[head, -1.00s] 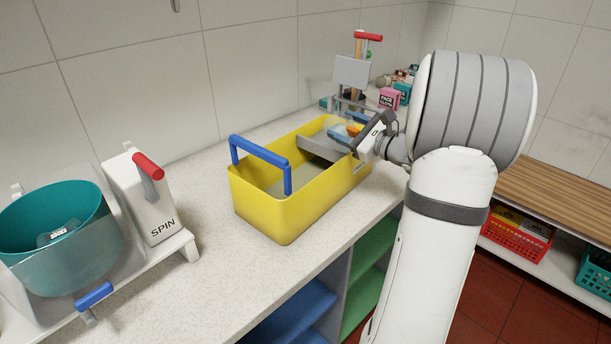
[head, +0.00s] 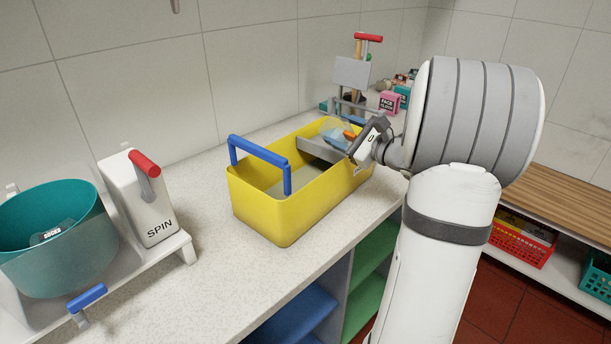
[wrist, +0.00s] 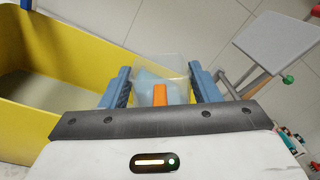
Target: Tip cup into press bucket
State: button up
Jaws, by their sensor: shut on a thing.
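My gripper (wrist: 159,88) is shut on a clear cup (wrist: 165,68) with pale blue contents and an orange part on its near side. In the head view the cup (head: 338,128) is partly hidden by my gripper (head: 352,142). It is tilted above the far right end of a yellow tub (head: 300,214) with a blue handle (head: 257,152) and a grey divider (head: 318,150). The press (head: 353,72), with a grey plate and a red-topped lever, stands behind. Its plate also shows in the wrist view (wrist: 277,42). A bucket under the plate is not clearly visible.
A teal drum (head: 62,245) and a white SPIN unit (head: 147,200) with a red lever stand at the left. A pink FACE CLOTH box (head: 389,101) and other small items are behind my gripper. The front counter (head: 225,280) is clear.

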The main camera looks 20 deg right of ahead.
jog(key=shift+s+a+f+n+b, duration=0.1)
jog(key=shift+a+f+n+b, duration=0.2)
jog(key=shift+b, duration=0.2)
jog(key=shift+s+a+r+n+b, duration=0.15)
jog(key=shift+a+r+n+b, duration=0.15)
jog(key=shift+n+b, duration=0.35)
dwell(0.4)
jog(key=shift+s+a+r+n+b, duration=0.15)
jog(key=shift+n+b, duration=0.2)
jog(key=shift+n, duration=0.55)
jog(key=shift+a+r+n+b, duration=0.2)
jog(key=shift+n+b, duration=0.1)
jog(key=shift+n, duration=0.65)
jog(key=shift+s+a+r+n+b, duration=0.15)
jog(key=shift+n+b, duration=0.2)
jog(key=shift+n, duration=0.55)
dwell(1.0)
jog(key=shift+s+a+r+n+b, duration=0.1)
jog(key=shift+s+a+n+b, duration=0.1)
jog(key=shift+a+n+b, duration=0.4)
dwell(0.8)
jog(key=shift+a+n+b, duration=0.3)
jog(key=shift+n+b, duration=0.8)
jog(key=shift+b, duration=0.75)
